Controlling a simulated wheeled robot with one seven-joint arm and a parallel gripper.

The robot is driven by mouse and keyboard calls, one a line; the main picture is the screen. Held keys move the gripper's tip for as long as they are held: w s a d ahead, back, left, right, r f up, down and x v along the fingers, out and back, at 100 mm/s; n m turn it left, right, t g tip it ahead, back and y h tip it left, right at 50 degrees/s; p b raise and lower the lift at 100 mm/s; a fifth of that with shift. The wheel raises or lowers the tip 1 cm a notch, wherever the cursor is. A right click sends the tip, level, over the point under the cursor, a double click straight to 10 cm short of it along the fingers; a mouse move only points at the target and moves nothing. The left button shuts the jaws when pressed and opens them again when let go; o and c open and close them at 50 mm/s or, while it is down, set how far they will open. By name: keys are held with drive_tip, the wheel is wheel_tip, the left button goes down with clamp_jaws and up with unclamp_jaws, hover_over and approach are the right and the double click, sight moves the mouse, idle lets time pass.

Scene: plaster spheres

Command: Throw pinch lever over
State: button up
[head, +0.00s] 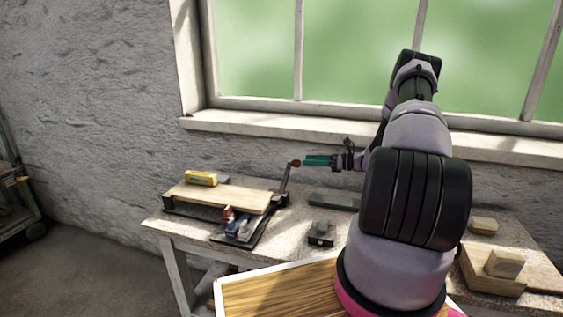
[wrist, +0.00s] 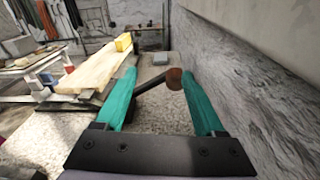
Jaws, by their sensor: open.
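The pinch lever is a dark bar (head: 285,180) rising from the right end of a clamping fixture, with a reddish-brown ball knob (head: 296,163) on top. In the wrist view the knob (wrist: 174,78) sits between the tips of my teal fingers, and the lever bar (wrist: 152,92) slants down to the left. My gripper (head: 305,161) is open, with its fingertips at the knob. In the wrist view the gripper (wrist: 165,92) shows a gap between its fingers; whether a finger touches the knob I cannot tell. A pale wooden board (head: 225,194) lies on the fixture.
The workbench (head: 170,226) stands against the wall under the window. A yellow block (head: 201,178) sits on the board. A red and blue tool (head: 236,222), a dark block (head: 321,234) and a dark flat bar (head: 334,201) lie nearby. Wooden blocks (head: 504,264) sit at the right.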

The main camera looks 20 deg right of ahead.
sight(292, 163)
drive_tip(key=w+a+f, duration=0.1)
drive_tip(key=w+a, duration=0.1)
drive_tip(key=w+a+f+m+t, duration=0.1)
drive_tip(key=w+a, duration=0.1)
drive_tip(key=w, duration=0.1)
drive_tip(key=w+a+f+m, duration=0.1)
drive_tip(key=w+a, duration=0.1)
drive_tip(key=a, duration=0.1)
drive_tip(key=shift+w+a+f+t, duration=0.1)
drive_tip(key=shift+w+f+t, duration=0.2)
clamp_jaws()
idle(1.4)
